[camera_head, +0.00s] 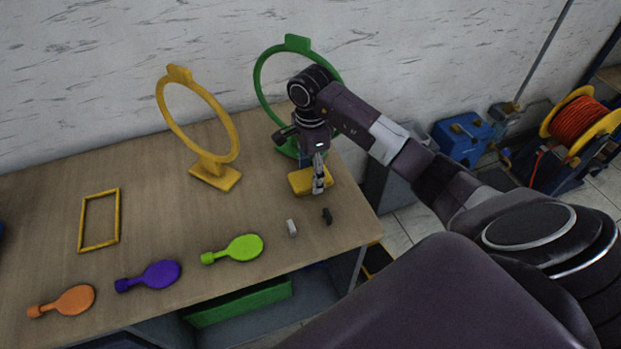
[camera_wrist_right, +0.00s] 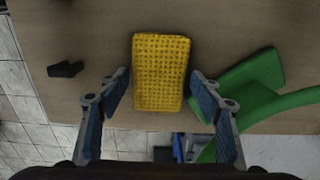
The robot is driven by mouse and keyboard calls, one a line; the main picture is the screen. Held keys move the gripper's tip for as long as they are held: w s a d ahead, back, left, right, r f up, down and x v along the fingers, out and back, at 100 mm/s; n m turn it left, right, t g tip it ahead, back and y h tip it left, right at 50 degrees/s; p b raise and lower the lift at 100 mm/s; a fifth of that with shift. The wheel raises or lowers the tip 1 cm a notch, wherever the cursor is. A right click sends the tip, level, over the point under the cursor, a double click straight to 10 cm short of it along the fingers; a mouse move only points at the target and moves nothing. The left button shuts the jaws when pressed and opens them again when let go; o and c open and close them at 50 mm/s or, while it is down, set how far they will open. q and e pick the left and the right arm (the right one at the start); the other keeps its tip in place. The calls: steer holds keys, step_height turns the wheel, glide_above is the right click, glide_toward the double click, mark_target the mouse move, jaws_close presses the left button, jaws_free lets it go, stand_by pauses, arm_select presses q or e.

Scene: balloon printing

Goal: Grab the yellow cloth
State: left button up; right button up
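The yellow cloth (camera_head: 304,181) lies flat on the table near its right end, a folded rectangular pad in front of the green ring stand. In the right wrist view the cloth (camera_wrist_right: 161,72) shows a woven texture. My right gripper (camera_head: 318,188) points down at the cloth's right part in the head view. In the right wrist view my right gripper (camera_wrist_right: 160,98) is open, with one blue-padded finger on each side of the cloth's near end and gaps to it. Whether the fingertips touch the table cannot be told. My left gripper is not in view.
The green ring stand (camera_head: 257,83) is close behind the gripper; its base (camera_wrist_right: 255,88) is beside one finger. A small black piece (camera_head: 327,216) and a grey piece (camera_head: 292,228) lie in front. A yellow ring stand (camera_head: 229,138), yellow frame (camera_head: 82,223) and balloons (camera_head: 240,248) are left.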

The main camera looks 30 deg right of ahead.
steer(key=c, duration=0.7)
steer(key=shift+r, duration=0.1)
